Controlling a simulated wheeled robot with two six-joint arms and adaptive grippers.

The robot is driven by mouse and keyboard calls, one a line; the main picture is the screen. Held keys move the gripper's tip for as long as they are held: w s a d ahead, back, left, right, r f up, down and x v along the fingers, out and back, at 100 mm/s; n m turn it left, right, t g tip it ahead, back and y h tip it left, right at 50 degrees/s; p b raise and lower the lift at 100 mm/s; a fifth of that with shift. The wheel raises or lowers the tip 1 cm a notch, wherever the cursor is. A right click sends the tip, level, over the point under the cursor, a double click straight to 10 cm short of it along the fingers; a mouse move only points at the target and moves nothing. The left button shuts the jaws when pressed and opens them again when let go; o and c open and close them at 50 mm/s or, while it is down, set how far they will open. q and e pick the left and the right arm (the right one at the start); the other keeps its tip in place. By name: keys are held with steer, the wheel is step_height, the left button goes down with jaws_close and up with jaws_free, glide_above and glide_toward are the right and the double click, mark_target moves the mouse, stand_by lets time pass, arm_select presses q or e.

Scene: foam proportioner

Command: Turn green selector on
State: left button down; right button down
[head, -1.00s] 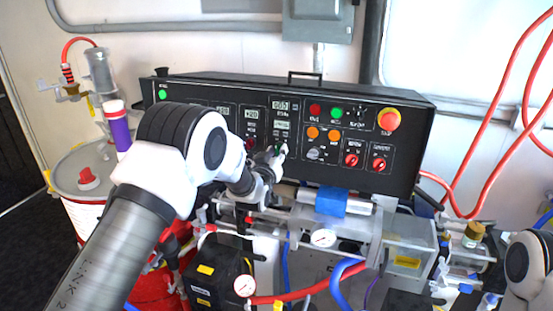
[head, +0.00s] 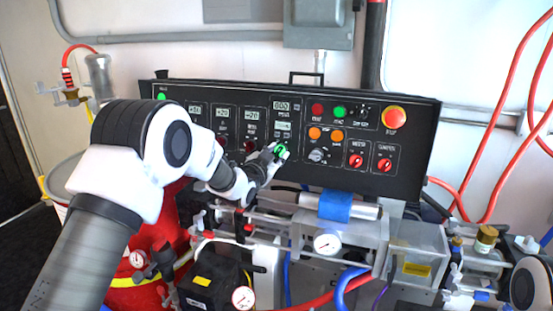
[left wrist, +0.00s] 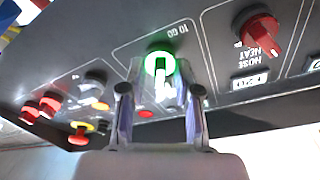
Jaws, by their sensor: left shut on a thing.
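The green selector (head: 280,151) is on the lower middle of the black control panel (head: 225,93), partly hidden by my left gripper in the head view. In the left wrist view the selector (left wrist: 159,61) shows a bright green ring and a pale lever pointing along the picture's vertical. My left gripper (head: 274,154) is at the panel face with its fingers on either side of the selector, shut on it. The left wrist view shows the two fingers (left wrist: 162,85) flanking the lever. My right gripper is out of view; only part of my right arm shows at the lower right.
A red selector (left wrist: 259,33) sits beside the green one in the left wrist view. Other red selectors (head: 356,160), lit buttons and a red emergency stop (head: 394,117) are to the right. Pipes, a gauge (head: 326,243) and a blue-wrapped cylinder (head: 335,205) stand below the panel.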

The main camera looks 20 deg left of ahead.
arm_select(q)
steer(key=shift+m, duration=0.4)
steer(key=c, duration=1.2)
jaws_free()
steer(key=s+a, duration=0.1)
steer(key=s, duration=1.1)
steer(key=shift+a, duration=0.35)
